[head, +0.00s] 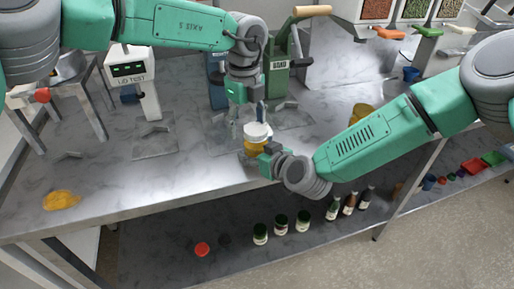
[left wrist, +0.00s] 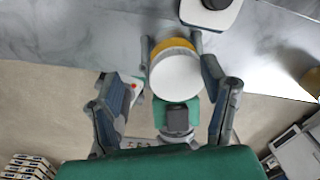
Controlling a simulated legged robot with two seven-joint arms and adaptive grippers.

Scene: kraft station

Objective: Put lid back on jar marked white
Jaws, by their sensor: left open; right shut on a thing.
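My right gripper (head: 267,156) is shut on the jar, with a finger on each side. My left gripper (head: 247,105) is open above the lid, and its spread fingers (left wrist: 167,90) show either side of the lid without touching it. No marking on the jar is readable.
A green press (head: 277,75) with a wooden handle stands behind the jar. A lid tester (head: 133,75) stands at left. A yellow item (head: 61,200) lies on the table (head: 120,195) at front left. Several jars and bottles (head: 281,224) stand on the lower shelf.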

